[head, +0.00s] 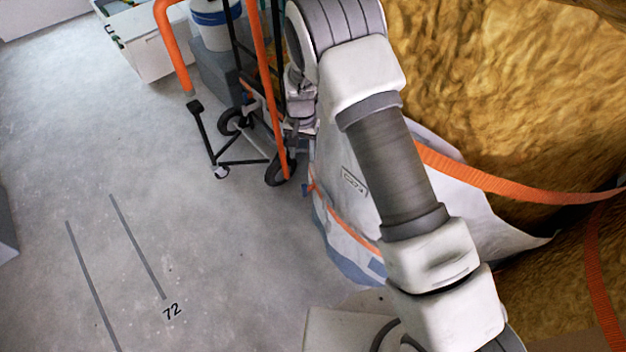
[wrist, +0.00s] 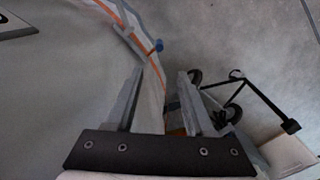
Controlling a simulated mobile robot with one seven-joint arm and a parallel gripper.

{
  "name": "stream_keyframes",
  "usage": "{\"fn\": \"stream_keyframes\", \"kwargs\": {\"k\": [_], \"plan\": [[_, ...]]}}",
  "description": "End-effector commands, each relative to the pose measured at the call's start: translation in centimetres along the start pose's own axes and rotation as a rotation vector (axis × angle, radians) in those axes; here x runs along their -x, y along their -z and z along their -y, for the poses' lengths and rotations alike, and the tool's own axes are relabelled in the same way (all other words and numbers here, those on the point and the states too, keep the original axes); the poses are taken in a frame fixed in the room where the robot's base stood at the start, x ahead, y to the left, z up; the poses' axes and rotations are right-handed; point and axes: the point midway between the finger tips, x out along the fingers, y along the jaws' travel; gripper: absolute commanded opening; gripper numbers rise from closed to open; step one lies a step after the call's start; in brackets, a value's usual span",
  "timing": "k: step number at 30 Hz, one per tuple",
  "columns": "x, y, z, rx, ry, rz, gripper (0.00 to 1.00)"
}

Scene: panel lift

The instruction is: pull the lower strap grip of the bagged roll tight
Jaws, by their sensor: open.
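The bagged roll (head: 335,215) is a pale bag around golden insulation, partly hidden behind my arm in the head view. Its pale side fills the left of the wrist view (wrist: 60,85).
An orange and black wheeled frame (head: 284,150) stands close beside my wrist; its black legs show at right in the wrist view (wrist: 262,92). A white bin (head: 160,55) and a bucket (head: 214,28) are behind. The concrete floor (head: 90,170) at left is clear.

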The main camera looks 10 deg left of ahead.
Motion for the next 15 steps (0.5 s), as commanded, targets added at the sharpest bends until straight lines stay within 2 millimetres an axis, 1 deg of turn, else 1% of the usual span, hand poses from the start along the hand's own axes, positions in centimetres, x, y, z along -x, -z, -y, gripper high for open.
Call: {"fn": "stream_keyframes", "kwargs": {"k": [5,8,11,15], "plan": [[-0.5,0.0,0.1,0.0,-0.001,0.001,0.53],[-1.7,-0.1,0.0,0.0,-0.002,0.002,0.53],[-3.5,-0.1,0.0,-0.001,-0.002,0.002,0.53],[-6.6,-0.1,0.0,-0.002,-0.003,0.003,0.53]]}}
